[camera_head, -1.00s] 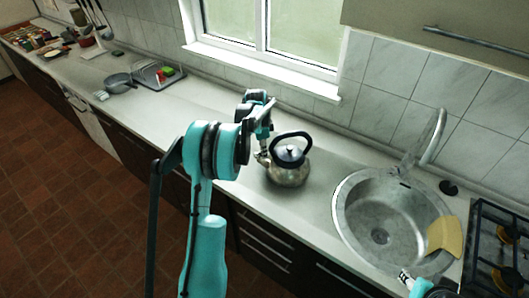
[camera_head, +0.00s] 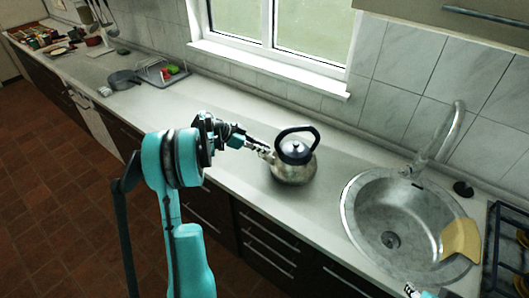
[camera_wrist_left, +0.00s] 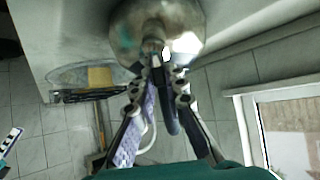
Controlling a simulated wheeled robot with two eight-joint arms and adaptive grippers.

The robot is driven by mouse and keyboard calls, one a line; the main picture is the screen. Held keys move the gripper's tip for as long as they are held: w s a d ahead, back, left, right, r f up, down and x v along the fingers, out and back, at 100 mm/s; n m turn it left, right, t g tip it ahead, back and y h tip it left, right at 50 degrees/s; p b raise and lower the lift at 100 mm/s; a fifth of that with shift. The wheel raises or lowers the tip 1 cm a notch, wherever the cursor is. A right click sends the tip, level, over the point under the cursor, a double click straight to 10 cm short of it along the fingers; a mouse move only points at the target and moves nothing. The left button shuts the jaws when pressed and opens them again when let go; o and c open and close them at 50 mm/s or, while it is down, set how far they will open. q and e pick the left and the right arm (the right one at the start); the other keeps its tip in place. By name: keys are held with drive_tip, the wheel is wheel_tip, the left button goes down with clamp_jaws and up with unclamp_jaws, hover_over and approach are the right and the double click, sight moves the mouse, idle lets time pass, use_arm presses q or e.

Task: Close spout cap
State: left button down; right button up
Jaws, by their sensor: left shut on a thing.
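My right gripper (camera_head: 415,292) barely shows at the bottom edge.
A round steel sink (camera_head: 350,222) with a tap (camera_head: 447,135) and a yellow cloth (camera_head: 460,241) lies right of the kettle. A stove (camera_head: 508,250) is farther right. The counter left of the kettle is clear up to a dish rack (camera_head: 163,75) and a pan (camera_head: 124,79).

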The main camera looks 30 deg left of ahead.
use_arm(q)
drive_tip(key=shift+s+a+f+t+h+b, duration=0.1)
drive_tip(key=shift+f+t+h+b, duration=0.05)
drive_tip(key=shift+t+h+b, duration=0.35)
drive_tip(key=c, duration=1.6)
unclamp_jaws()
drive_tip(key=shift+o, duration=0.2)
drive_tip(key=v, duration=1.2)
